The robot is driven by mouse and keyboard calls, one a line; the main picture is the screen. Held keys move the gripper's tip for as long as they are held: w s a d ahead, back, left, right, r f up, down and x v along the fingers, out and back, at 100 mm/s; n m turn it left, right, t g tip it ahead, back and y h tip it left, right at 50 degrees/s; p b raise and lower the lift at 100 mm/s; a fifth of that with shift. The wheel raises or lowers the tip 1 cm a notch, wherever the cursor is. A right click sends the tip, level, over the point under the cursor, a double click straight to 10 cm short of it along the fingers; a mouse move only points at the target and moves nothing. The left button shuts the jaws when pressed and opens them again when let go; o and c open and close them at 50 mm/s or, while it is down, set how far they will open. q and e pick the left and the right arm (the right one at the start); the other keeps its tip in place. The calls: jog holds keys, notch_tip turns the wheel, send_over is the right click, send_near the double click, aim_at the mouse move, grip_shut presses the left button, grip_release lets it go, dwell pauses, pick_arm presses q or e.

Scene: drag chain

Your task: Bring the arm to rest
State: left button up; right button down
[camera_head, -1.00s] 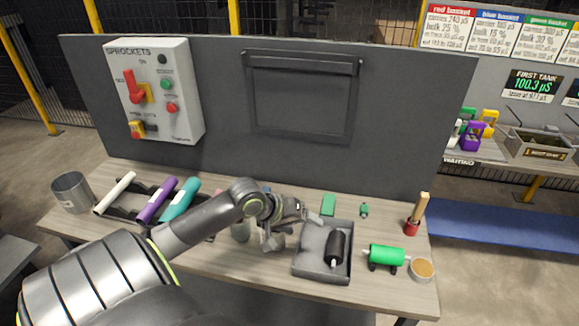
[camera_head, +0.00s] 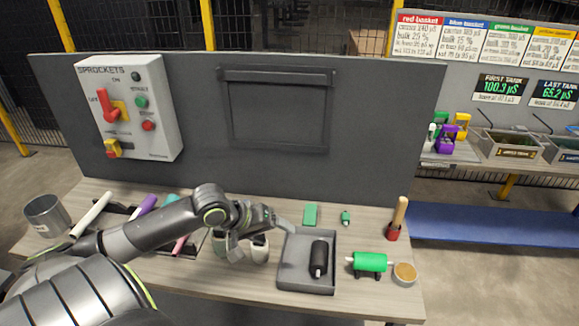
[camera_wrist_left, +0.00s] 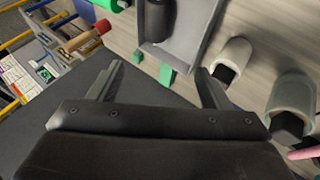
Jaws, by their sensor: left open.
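My left arm (camera_head: 150,231) reaches in from the left, low over the workbench. Its gripper (camera_head: 284,222) is at the back left of the grey tray (camera_head: 292,265) and looks empty. In the left wrist view the two fingers (camera_wrist_left: 160,72) stand wide apart with nothing between them. A green block (camera_wrist_left: 167,75) shows beyond the gap, with the tray above it. My right gripper is not in view.
The tray holds a black roller (camera_head: 319,257). A green roller (camera_head: 370,262), a small round tin (camera_head: 404,273) and a wooden-handled tool (camera_head: 397,218) are to its right. Pale cups (camera_head: 259,249) stand left of it. A grey panel (camera_head: 380,130) rises behind the bench (camera_head: 345,298).

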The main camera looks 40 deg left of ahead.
pick_arm(q)
jog(key=s+d+f+m+g+y, duration=0.1)
jog(key=s+d+f+m+y, duration=0.15)
jog(key=s, duration=0.35)
jog(key=s+d+f+m+g+y, duration=0.1)
jog(key=s+d+f+m, duration=0.1)
jog(key=s+f, duration=0.35)
jog(key=s+d+f+m+g+y, duration=0.1)
jog(key=s+d+f+m+g, duration=0.15)
jog(key=s, duration=0.55)
notch_tip(320, 180, down, 25)
jog(key=s+a, duration=0.1)
jog(key=s+f+g, duration=0.1)
jog(key=s+f, duration=1.3)
jog(key=shift+s+d+f+g, duration=0.3)
jog(key=shift+d+f+g, duration=0.05)
jog(key=shift+d, duration=0.1)
